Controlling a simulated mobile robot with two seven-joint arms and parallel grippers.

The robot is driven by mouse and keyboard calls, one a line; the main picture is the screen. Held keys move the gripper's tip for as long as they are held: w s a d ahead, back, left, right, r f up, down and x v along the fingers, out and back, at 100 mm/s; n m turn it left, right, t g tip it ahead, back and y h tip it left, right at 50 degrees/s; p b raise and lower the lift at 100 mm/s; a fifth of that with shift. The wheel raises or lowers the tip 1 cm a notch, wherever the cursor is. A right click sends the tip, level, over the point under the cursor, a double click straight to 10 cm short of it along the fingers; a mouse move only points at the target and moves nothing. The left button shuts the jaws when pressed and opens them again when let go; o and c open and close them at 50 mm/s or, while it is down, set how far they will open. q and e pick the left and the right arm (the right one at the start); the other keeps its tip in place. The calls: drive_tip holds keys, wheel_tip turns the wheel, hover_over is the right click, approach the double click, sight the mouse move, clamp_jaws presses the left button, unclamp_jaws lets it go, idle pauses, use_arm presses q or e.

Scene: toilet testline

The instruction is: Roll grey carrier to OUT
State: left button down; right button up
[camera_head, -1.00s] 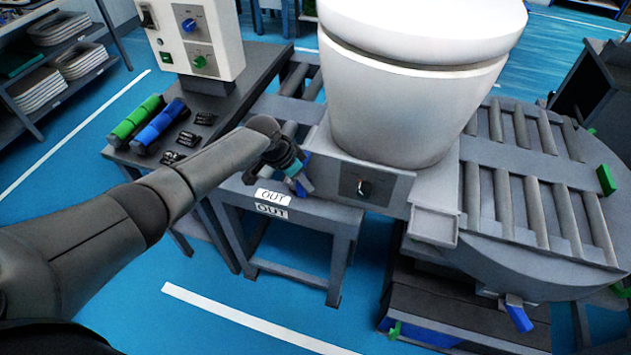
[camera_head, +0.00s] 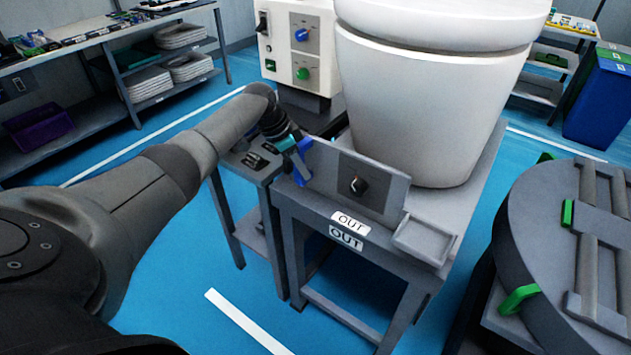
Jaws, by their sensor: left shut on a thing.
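The grey carrier (camera_head: 378,187) bears a white toilet (camera_head: 422,105) and sits over the table with the OUT labels (camera_head: 347,232). Its front panel has a black knob, and a small open tray is at its right front corner. My left gripper (camera_head: 304,172) is shut at the left end of the carrier's front panel, by a blue part; the exact grip is partly hidden by the wrist. My right gripper is not in view.
A round roller turntable (camera_head: 560,260) stands at the right, apart from the OUT table. A white control box (camera_head: 297,45) stands behind my left wrist. Shelves with trays (camera_head: 165,70) are at the back left. Blue floor is open at the front.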

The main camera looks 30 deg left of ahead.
use_arm(q)
drive_tip(key=a, duration=0.2)
drive_tip(key=shift+w+a+r, duration=0.15)
drive_tip(key=shift+a, duration=0.15)
drive_tip(key=c, duration=1)
unclamp_jaws()
drive_tip(key=shift+o, duration=0.2)
drive_tip(key=shift+d, duration=0.1)
drive_tip(key=p+v, duration=0.3)
drive_tip(key=v, duration=1.2)
